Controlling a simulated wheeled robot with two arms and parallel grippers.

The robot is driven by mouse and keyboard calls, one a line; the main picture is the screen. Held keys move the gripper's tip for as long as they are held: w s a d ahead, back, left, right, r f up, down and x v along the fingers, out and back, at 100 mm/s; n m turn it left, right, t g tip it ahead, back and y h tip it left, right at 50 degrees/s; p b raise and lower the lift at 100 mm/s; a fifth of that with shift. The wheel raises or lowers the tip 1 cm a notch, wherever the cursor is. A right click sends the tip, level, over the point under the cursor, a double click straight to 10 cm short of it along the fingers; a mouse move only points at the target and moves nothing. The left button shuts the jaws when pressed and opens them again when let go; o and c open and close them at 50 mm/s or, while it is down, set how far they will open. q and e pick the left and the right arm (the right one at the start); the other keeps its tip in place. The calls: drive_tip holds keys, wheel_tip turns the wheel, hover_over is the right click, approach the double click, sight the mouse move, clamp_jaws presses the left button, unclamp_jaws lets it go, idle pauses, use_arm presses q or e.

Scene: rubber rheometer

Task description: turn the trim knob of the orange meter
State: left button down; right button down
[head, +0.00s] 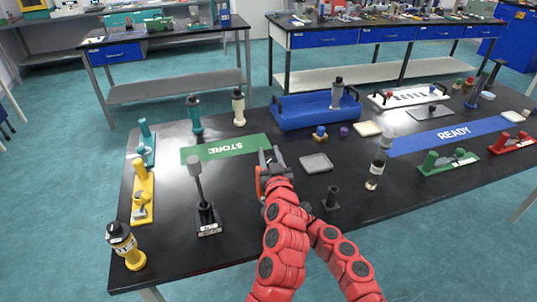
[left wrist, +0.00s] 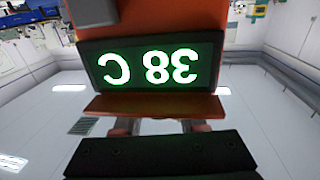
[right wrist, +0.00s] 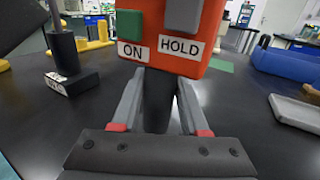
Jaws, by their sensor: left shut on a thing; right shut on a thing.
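The orange meter (head: 261,182) is held up in front of me, mostly hidden by my left arm in the head view. In the left wrist view its lit display (left wrist: 150,67) reads "38 C" upside down. My left gripper (head: 268,160) is shut at the meter; an orange ledge (left wrist: 155,105) hides what its fingertips (left wrist: 160,126) touch. In the right wrist view the meter's front (right wrist: 170,50) shows a green ON button and a grey HOLD button. My right gripper (right wrist: 159,105) is shut on the meter's dark handle (right wrist: 158,98). I cannot make out the trim knob.
The black table holds a green STORE mat (head: 225,149), a blue READY mat (head: 450,135), a blue bin (head: 315,110) and a grey tray (head: 316,163). A dark stand with a grey-topped post (head: 207,218) is left of my arms. A small black holder (head: 332,198) is to their right.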

use_arm(q)
drive_tip(key=shift+c, duration=2.3)
unclamp_jaws()
drive_tip(key=s+d, duration=0.2)
drive_tip(key=s, duration=0.9)
drive_tip(key=shift+s, duration=0.4)
drive_tip(key=shift+d, duration=0.1)
